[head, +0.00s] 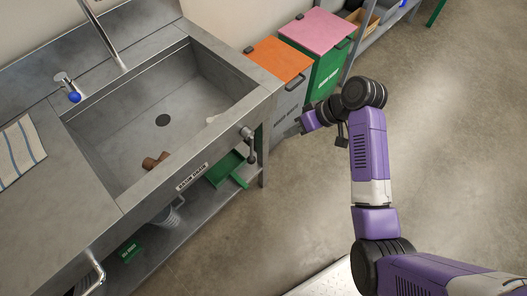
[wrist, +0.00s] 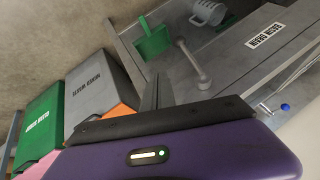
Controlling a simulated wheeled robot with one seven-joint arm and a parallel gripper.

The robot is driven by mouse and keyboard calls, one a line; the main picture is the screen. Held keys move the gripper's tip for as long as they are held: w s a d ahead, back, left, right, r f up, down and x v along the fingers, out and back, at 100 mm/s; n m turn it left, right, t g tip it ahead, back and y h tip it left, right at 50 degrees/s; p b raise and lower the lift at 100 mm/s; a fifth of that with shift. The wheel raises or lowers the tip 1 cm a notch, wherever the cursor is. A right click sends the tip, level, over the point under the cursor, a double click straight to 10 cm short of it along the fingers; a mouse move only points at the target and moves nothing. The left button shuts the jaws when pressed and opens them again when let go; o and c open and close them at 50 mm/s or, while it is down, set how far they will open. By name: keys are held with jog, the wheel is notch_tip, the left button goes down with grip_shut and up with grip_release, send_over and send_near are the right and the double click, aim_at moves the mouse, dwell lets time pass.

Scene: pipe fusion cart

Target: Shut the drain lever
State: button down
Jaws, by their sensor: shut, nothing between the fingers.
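The drain lever (head: 250,143) is a grey metal handle on the front face of the sink, near its right corner. In the head view its arm hangs down from the pivot. In the wrist view the lever (wrist: 194,64) is a pale rod with a rounded end, just beyond and right of my fingers. The "basin drain" label (head: 192,177) is on the sink front, left of the lever. My gripper (head: 305,123) is right of the lever, apart from it. In the wrist view my gripper (wrist: 158,88) has its fingers together and empty.
The steel sink basin (head: 190,82) holds small brown pieces (head: 155,161). A green dustpan (head: 227,168) sits on the shelf below the lever. An orange-lidded grey bin (head: 278,62) and a pink-lidded green bin (head: 318,35) stand behind my gripper. The floor at right is clear.

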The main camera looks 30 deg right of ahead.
jog(key=shift+s+a+f+g, duration=0.1)
jog(key=shift+s+a+g, duration=0.2)
jog(key=shift+s, duration=0.2)
jog(key=a+r+x, duration=0.1)
jog(key=a+x, duration=0.1)
jog(key=x, duration=1)
jog(key=shift+s+a+f, duration=0.25)
jog(key=shift+s+a, duration=0.05)
jog(key=shift+a, duration=0.2)
